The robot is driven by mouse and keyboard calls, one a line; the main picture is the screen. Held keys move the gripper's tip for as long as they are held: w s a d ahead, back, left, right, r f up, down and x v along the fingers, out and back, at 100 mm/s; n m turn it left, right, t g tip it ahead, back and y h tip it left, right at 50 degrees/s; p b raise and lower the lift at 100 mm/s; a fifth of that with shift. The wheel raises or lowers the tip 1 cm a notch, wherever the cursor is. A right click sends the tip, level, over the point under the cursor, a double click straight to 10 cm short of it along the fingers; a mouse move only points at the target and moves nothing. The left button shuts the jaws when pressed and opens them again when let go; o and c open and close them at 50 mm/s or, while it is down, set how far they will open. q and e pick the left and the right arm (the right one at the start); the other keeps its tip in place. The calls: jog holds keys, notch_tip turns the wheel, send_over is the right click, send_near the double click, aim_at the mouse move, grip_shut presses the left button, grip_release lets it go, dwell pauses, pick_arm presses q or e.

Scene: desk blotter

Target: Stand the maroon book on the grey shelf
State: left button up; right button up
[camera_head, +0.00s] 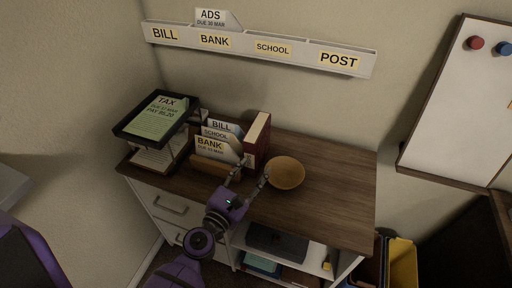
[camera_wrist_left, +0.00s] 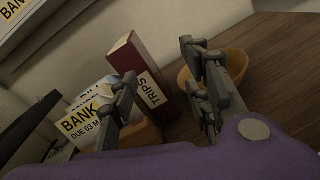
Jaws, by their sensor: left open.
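The maroon book (camera_head: 253,156) stands upright on the wooden desk, just right of the letter cards. In the left wrist view the maroon book (camera_wrist_left: 134,68) shows a white label reading TRIPS on its spine. My left gripper (camera_head: 250,175) is open over the desk, in front of the book. In the left wrist view its fingers (camera_wrist_left: 159,62) are spread, with the book beyond and between them; I see no grip on it. A grey slab (camera_head: 12,185) shows at the left edge; I cannot tell if it is the grey shelf. My right gripper is out of view.
A tan bowl (camera_head: 286,173) sits close right of the gripper. Cards (camera_head: 215,146) in a wooden holder and a black paper tray (camera_head: 128,131) stand left. A labelled pocket rack (camera_head: 270,57) hangs on the wall. The desk's right part is clear.

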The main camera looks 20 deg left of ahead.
aim_at(250, 153)
pick_arm(q)
jog(key=w+a+n, duration=0.1)
jog(key=w+n+y, duration=0.1)
jog(key=n, duration=0.1)
jog(key=w+a+n+y, duration=0.1)
jog(key=n, duration=0.1)
jog(key=shift+w+a+r, duration=0.1)
jog(key=shift+a+r, duration=0.05)
jog(key=shift+a, duration=0.2)
jog(key=w, duration=0.5)
jog(key=shift+w, duration=0.2)
jog(key=w, duration=0.6)
jog(key=shift+r, duration=0.1)
grip_shut()
